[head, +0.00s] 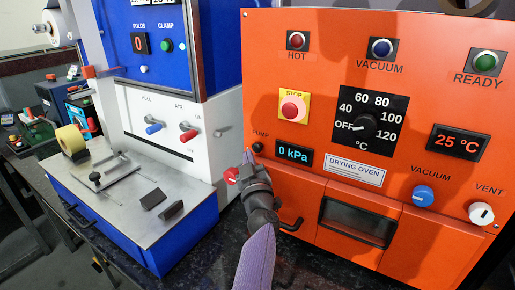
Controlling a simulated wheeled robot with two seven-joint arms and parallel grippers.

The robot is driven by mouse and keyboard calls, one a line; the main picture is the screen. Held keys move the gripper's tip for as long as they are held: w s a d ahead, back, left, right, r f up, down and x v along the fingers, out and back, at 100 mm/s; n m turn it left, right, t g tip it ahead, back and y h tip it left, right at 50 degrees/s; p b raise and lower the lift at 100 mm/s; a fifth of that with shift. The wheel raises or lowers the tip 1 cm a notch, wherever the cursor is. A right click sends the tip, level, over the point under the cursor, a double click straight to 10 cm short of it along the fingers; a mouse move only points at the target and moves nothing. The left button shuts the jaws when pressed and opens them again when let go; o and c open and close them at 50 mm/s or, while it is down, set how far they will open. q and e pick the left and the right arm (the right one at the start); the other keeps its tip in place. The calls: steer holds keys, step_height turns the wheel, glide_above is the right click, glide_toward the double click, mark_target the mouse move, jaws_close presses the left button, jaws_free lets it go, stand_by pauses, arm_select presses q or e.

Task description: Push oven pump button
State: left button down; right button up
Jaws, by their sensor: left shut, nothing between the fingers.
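The orange drying oven (330,60) fills the right half of the head view. Its pump button (258,147) is a small dark round button under the PUMP label, at the left edge of the front panel. My left gripper (249,157) is shut and empty. Its fingertips are just below and left of the button in the picture; I cannot tell whether they touch it. The pressure display (293,154) beside the button reads 0 kPa. My right gripper is not in view.
The oven also carries a STOP button (291,109), a temperature dial (364,126) pointing at OFF, a blue vacuum knob (423,196) and a white vent knob (481,213). A blue and white machine (200,110) stands close on the left, with switches and a metal plate.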

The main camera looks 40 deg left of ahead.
arm_select(q)
steer(key=shift+w, duration=0.1)
stand_by(0.4)
steer(key=shift+w, duration=0.35)
steer(key=shift+w+a+b, duration=0.1)
steer(key=shift+w+b, duration=0.4)
steer(key=shift+b, duration=0.05)
stand_by(0.4)
steer(key=shift+r, duration=0.25)
stand_by(0.4)
steer(key=shift+s+f+p, duration=0.2)
steer(key=shift+s+p, duration=0.55)
steer(key=shift+p, duration=0.15)
